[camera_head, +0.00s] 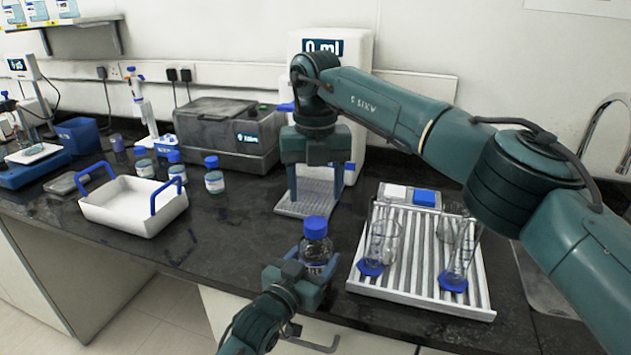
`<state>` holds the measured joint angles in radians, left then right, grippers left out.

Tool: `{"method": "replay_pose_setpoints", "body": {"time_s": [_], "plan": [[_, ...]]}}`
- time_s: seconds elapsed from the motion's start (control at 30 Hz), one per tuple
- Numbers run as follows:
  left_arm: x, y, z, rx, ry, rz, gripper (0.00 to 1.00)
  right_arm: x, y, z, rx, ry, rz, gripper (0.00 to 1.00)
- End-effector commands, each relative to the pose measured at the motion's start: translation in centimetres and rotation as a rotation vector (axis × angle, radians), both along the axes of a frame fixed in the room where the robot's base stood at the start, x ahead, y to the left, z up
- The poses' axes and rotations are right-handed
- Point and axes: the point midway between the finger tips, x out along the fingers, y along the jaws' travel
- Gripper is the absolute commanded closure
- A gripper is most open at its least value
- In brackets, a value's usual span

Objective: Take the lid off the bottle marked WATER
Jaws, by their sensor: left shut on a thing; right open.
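A clear bottle (317,251) with a blue lid (315,226) is upright at the front edge of the bench. My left gripper (313,267) is shut on its body, below the lid. The lid is on the bottle. No WATER marking can be read on it; the gripper hides its lower part. My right gripper (315,203) is open and empty, fingers pointing down, above and behind the lid and apart from it.
A white ribbed rack (480,290) with glassware stands at right. A white tray (132,218) with blue handles and several small blue-capped bottles (214,180) stand at left. A white dispenser (358,75) is behind my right gripper. The bench between tray and held bottle is clear.

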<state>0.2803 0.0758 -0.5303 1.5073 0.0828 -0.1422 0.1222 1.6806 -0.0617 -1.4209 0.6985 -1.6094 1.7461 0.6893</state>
Motion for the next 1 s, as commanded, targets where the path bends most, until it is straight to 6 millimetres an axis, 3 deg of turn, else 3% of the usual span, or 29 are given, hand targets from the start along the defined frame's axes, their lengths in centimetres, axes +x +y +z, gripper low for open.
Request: {"method": "replay_pose_setpoints", "body": {"time_s": [0.3, 0.5, 0.83, 1.0], "plan": [[0.0, 0.0, 0.0, 0.000, 0.001, 0.000, 1.00, -0.1, -0.1, -5.0, -0.001, 0.003, 0.001, 0.40], [0.0, 0.0, 0.0, 0.000, 0.001, 0.000, 1.00, 0.0, -0.1, -6.9, -0.001, 0.002, 0.001, 0.40], [0.0, 0.0, 0.0, 0.000, 0.001, 0.000, 1.00, 0.0, 0.0, -7.4, -0.001, 0.000, 0.002, 0.40], [0.0, 0.0, 0.0, 0.000, 0.001, 0.000, 1.00, 0.0, 0.0, -7.3, 0.000, 0.000, 0.002, 0.53]]}}
